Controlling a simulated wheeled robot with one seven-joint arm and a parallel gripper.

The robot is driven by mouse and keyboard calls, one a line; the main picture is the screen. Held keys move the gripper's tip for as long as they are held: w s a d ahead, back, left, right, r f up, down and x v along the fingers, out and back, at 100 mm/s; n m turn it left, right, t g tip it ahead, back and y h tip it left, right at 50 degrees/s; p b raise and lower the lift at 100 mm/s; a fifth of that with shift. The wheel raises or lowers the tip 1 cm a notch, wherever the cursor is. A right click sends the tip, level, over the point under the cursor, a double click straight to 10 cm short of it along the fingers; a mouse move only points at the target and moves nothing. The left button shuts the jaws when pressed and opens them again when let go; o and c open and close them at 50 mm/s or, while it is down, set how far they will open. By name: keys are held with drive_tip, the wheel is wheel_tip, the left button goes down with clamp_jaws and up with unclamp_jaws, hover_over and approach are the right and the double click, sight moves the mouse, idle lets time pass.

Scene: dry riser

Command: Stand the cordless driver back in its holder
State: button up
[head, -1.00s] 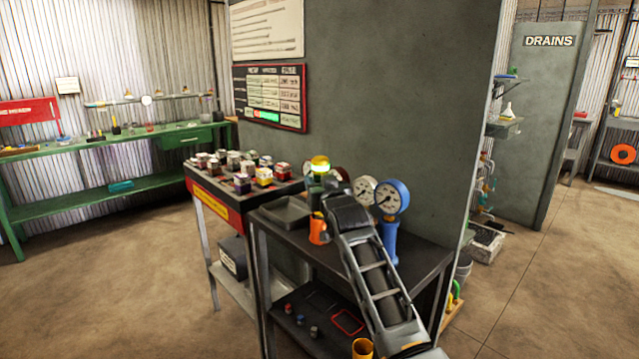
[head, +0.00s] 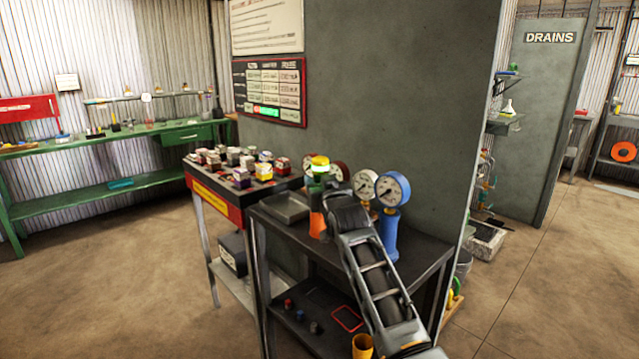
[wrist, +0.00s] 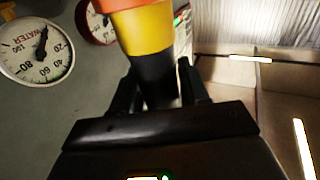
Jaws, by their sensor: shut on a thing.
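My gripper (wrist: 157,88) is shut on the cordless driver (wrist: 148,32). In the wrist view the driver's black part lies between the fingers, with a yellow band and an orange part beyond, cut off by the top edge. In the head view my gripper (head: 336,205) is over the dark table, largely hidden by my arm. An orange and green upright piece (head: 318,222) with a bright yellow top shows just left of it; I cannot tell how much of this is the driver. I cannot make out the holder for certain.
The dark table (head: 420,247) carries a grey tray (head: 283,207) at left and a blue-handled gauge (head: 391,190) with other gauges close right of my gripper. A stand with several small boxes (head: 240,176) adjoins at left. A grey wall (head: 420,110) rises behind. A yellow cup (head: 362,347) is low in front.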

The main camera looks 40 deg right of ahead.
drive_tip(key=shift+f, duration=0.35)
drive_tip(key=o, duration=1.2)
drive_tip(key=shift+o, duration=0.2)
drive_tip(key=shift+f, duration=0.1)
drive_tip(key=v, duration=0.7)
drive_tip(key=shift+s+a+b, duration=0.15)
drive_tip(key=shift+s+b, duration=0.25)
drive_tip(key=shift+b, duration=0.05)
